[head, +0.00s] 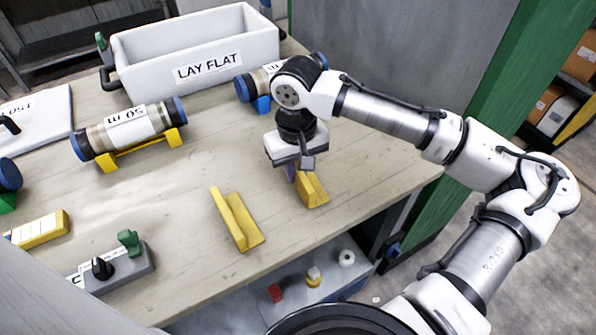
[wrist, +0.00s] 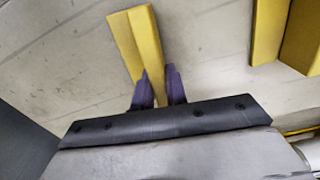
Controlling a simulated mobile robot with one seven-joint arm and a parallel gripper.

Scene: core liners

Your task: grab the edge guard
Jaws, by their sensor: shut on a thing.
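A yellow angled edge guard (head: 313,190) is under my gripper near the table's right front edge. My gripper (head: 292,172) points down and is shut on it. In the wrist view the purple fingers (wrist: 159,88) sit on either side of the near end of the yellow guard (wrist: 137,42), which extends away from them. Whether it touches the table is hard to tell. A second yellow angled guard (head: 236,218) lies on the table to the left, apart from my gripper. In the wrist view a yellow angled piece (wrist: 268,30) shows at the right.
A white bin marked "LAY FLAT" (head: 147,74) stands at the back. A core tube on a yellow cradle (head: 140,150) is at left, another (head: 247,88) behind my gripper. A grey switch box (head: 130,270) is at front left. The table between cradle and guards is clear.

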